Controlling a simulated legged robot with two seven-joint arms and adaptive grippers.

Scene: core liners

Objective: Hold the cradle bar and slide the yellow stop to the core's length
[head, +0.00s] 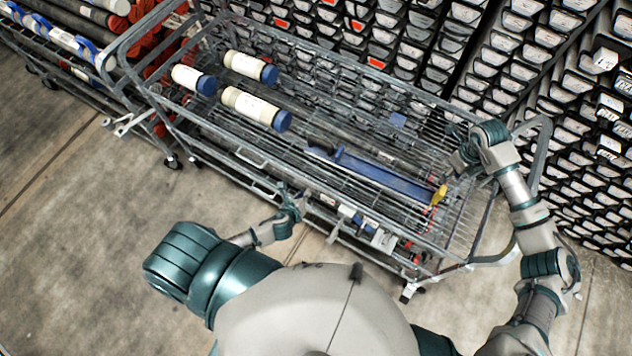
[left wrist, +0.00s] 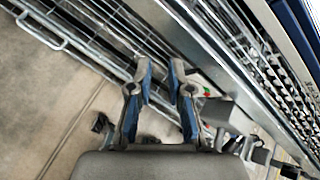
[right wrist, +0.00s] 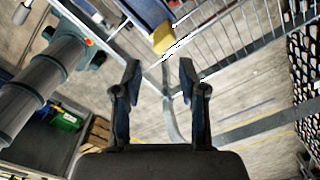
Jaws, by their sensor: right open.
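A long blue cradle (head: 385,178) lies along the wire cart's top, with a raised blue piece at its left end. The yellow stop (head: 440,195) sits at its right end; it also shows in the right wrist view (right wrist: 163,39), just beyond the fingertips. My right gripper (head: 460,160) is open and empty, above the cart near the stop and apart from it. My left gripper (head: 298,200) is at the cart's near side; in the left wrist view its fingers (left wrist: 161,66) stand apart with nothing seen between them. I cannot tell which part is the cradle bar.
Three white core liners with blue caps (head: 250,67) lie on the cart's left half. The cart's wire frame (head: 240,155) surrounds the cradle. Racks of core trays (head: 400,40) stand behind. Another loaded cart (head: 60,40) is at the left. The floor (head: 80,230) at near left is clear.

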